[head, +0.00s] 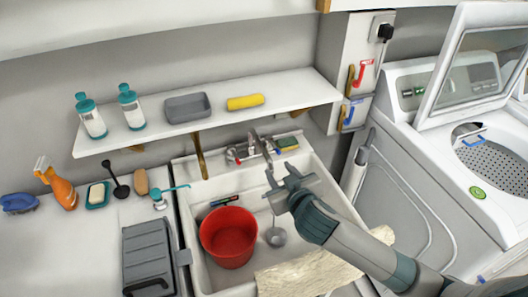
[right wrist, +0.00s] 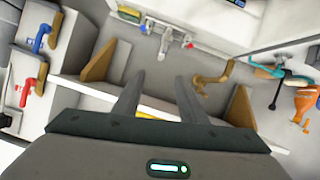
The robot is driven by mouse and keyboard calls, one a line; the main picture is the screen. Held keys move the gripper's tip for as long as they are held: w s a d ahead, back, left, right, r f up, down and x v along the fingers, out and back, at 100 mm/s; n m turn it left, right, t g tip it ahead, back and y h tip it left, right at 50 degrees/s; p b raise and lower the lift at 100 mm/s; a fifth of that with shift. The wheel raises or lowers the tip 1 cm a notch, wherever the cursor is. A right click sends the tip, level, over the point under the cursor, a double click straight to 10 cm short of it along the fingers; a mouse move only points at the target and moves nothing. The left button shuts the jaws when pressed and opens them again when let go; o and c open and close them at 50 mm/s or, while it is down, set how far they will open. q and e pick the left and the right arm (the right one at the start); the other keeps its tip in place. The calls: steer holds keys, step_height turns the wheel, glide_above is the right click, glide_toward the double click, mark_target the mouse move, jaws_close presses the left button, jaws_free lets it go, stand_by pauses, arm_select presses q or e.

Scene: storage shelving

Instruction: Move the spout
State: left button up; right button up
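The metal spout (head: 262,147) rises from the tap at the back of the white sink (head: 190,215) and points forward over the basin. The tap has a red-marked knob (head: 232,155) on its left. My right gripper (head: 283,182) is over the sink, just in front of the spout's end, and partly overlaps it in the head view. Whether they touch is unclear. In the right wrist view its two fingers are apart with nothing between them, and the tap (right wrist: 172,32) shows beyond the fingertips. My left gripper is not in view.
A red bucket (head: 228,238) stands in the sink, left of my right gripper. A beige cloth (head: 300,272) hangs over the sink's front edge. A shelf (head: 220,112) overhangs the tap. A washing machine (head: 425,150) stands at the right.

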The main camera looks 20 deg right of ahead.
mark_target(264, 152)
steer(key=shift+w, duration=0.15)
steer(key=p+x, duration=0.3)
steer(key=x, duration=1.4)
stand_by(0.3)
steer(key=shift+f, duration=0.1)
jaws_close()
